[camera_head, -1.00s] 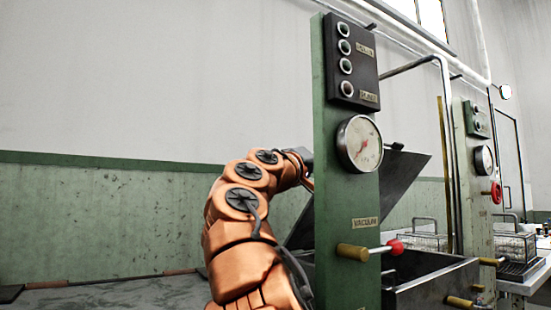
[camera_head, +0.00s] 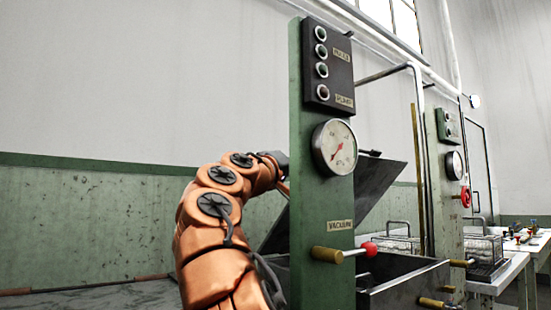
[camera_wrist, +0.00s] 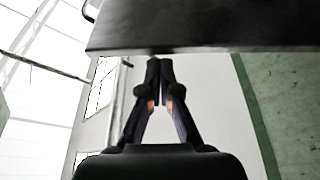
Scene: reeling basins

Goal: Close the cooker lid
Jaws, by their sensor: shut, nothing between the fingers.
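The cooker lid (camera_head: 374,190) is a dark metal plate, raised and tilted open behind the green panel. The cooker basin (camera_head: 405,285) is an open metal box below it. In the wrist view the lid (camera_wrist: 210,25) crosses the top as a dark slab. My gripper (camera_wrist: 159,62) is shut and empty, its fingertips at or just short of the slab's lower edge; I cannot tell if they touch. In the head view my gripper is mostly hidden behind the green panel, and the panel also covers part of the lid.
The green panel (camera_head: 312,200) carries a gauge (camera_head: 335,147), buttons and a red-tipped valve lever (camera_head: 368,249) that juts out in front of the basin. Wire baskets (camera_head: 483,246) and a white table (camera_head: 510,270) stand at the right. A metal pipe rises behind the basin.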

